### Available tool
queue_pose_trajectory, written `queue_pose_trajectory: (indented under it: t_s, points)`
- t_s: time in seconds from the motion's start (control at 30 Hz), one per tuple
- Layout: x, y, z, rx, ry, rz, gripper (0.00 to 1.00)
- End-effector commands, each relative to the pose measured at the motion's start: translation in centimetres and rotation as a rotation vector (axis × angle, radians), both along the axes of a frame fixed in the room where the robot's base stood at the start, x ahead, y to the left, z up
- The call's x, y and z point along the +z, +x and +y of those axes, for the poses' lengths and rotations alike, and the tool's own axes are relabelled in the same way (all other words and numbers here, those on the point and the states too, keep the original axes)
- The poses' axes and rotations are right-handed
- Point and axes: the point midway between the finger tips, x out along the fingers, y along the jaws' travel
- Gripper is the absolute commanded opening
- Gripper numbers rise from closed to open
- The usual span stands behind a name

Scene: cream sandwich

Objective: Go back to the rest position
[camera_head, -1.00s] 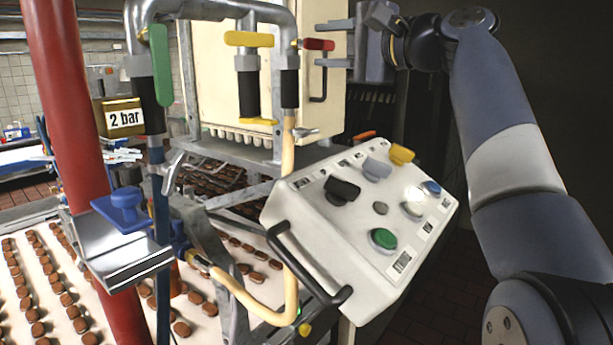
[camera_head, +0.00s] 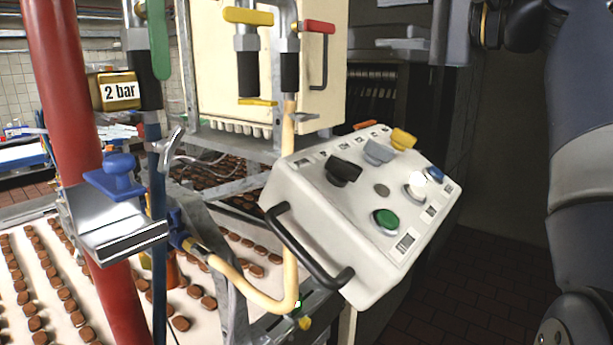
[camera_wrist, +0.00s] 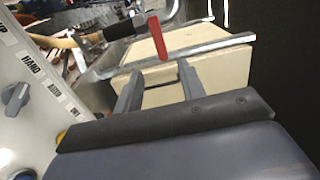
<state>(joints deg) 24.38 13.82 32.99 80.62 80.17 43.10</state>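My gripper (camera_head: 385,23) is at the top of the head view, right of the cream cabinet (camera_head: 225,75). Its two grey fingers are apart, with nothing between them. In the wrist view my gripper (camera_wrist: 155,73) also shows its fingers spread, with the cream cabinet (camera_wrist: 190,60) behind them. The red-handled valve (camera_head: 318,27) is left of the fingers and apart from them; its red handle also shows in the wrist view (camera_wrist: 158,38). My arm runs down the right side of the head view, partly cut off by the frame.
The white control panel (camera_head: 330,245) with knobs and a green button (camera_head: 386,220) stands below my gripper. A red pipe (camera_head: 75,130) and a yellow-handled valve (camera_head: 248,16) stand to the left. Rows of chocolates lie on the conveyor (camera_head: 45,250). Dark open space lies right of the panel.

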Motion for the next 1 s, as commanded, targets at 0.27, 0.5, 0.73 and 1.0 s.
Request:
queue_pose_trajectory:
  t_s: [0.27,0.5,0.73,1.0]
  points:
    - [0.2,2.4,3.2,0.005,0.001,0.002,0.38]
    - [0.2,5.0,6.5,0.006,0.001,0.003,0.38]
    - [-0.3,6.7,8.6,-0.001,0.042,0.054,0.38]
    - [-0.8,6.6,8.6,-0.001,0.143,0.182,0.38]
